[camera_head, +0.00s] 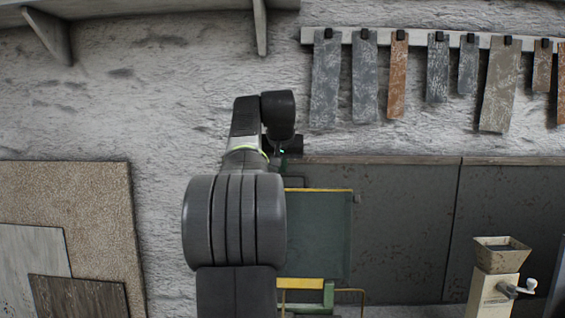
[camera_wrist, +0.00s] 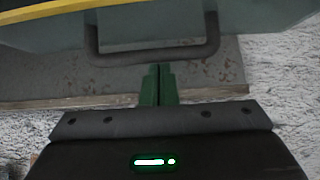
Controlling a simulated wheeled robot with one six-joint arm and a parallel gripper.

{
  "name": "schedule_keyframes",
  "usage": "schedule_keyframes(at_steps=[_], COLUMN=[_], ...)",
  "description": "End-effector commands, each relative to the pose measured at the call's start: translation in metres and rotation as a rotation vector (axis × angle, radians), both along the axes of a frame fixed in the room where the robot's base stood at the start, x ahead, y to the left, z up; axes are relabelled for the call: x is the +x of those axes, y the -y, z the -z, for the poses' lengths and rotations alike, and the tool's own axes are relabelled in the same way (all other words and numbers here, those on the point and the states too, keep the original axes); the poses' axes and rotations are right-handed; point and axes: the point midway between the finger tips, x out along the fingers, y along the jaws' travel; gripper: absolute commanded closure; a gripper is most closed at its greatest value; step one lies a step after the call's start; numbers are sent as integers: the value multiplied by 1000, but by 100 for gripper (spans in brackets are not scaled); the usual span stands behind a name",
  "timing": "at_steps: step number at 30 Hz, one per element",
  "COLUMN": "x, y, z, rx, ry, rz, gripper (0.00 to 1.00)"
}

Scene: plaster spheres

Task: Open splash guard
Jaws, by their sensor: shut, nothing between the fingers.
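The splash guard (camera_head: 318,235) is a teal panel with a yellow top edge, seen in the head view right of my arm. Its left part is hidden behind my arm. In the wrist view the guard (camera_wrist: 262,22) fills the top, with a yellow strip and a dark U-shaped handle (camera_wrist: 125,57). My gripper (camera_wrist: 159,68) has green fingers, pressed together and empty. Their tips lie just below the middle of the handle's bar in the picture; I cannot tell if they touch it. In the head view my gripper is mostly hidden by my arm.
A yellow and green frame (camera_head: 303,296) is below the guard. Dark wall panels (camera_head: 405,225) stand behind it. A grinder-like device with a hopper (camera_head: 500,255) stands at the right. Sample strips hang from a rail (camera_head: 342,36). Boards (camera_head: 75,190) lean at the left.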

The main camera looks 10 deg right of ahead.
Motion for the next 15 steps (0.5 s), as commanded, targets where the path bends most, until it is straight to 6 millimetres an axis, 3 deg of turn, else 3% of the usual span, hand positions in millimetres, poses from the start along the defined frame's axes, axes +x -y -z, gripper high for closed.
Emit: schedule_keyframes(at_steps=[15], x=[-5], y=[-1], z=[2], rx=[-1], ry=[5], rz=[0], gripper=[100])
